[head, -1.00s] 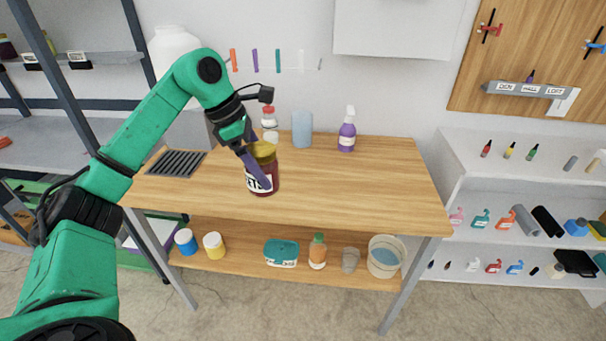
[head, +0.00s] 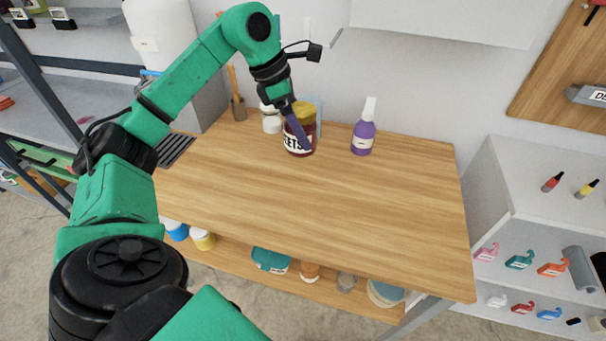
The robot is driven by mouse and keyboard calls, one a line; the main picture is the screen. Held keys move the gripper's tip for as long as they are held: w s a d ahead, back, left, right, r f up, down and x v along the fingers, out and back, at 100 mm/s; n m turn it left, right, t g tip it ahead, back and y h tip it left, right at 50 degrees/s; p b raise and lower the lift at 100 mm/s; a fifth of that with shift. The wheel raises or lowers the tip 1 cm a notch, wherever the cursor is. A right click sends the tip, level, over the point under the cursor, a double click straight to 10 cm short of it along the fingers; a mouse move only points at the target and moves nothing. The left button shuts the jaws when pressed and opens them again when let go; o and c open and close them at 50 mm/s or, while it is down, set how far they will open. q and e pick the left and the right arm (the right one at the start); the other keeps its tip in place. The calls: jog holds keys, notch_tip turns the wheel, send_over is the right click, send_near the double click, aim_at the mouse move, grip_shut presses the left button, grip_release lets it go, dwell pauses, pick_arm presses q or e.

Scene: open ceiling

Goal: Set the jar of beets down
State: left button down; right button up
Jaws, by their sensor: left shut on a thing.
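The jar of beets (head: 299,143) is dark red with a yellow lid and a white label that partly reads "EETS". It is upright at the back of the wooden table (head: 320,205). I cannot tell whether the jar's base touches the tabletop. My right gripper is not in view.
A purple spray bottle (head: 363,136) stands right of the jar. A white jar (head: 271,119) and a brown holder with a wooden handle (head: 238,108) stand to its left. A pale blue item is partly hidden behind it. The table's middle and front are clear.

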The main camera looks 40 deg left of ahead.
aim_at(298, 148)
pick_arm(q)
jog(key=f, duration=0.2)
jog(key=s+f, duration=0.1)
jog(key=f, duration=0.2)
jog(key=shift+a+f, duration=0.1)
jog(key=shift+f, duration=0.15)
jog(key=f, duration=0.6)
jog(key=f+p, duration=0.1)
jog(key=f, duration=0.2)
jog(key=shift+w+f, duration=0.1)
jog(key=shift+w, duration=0.3)
jog(key=shift+w+f, duration=0.1)
jog(key=shift+f, duration=0.15)
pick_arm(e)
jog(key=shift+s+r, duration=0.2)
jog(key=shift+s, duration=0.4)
pick_arm(q)
grip_release()
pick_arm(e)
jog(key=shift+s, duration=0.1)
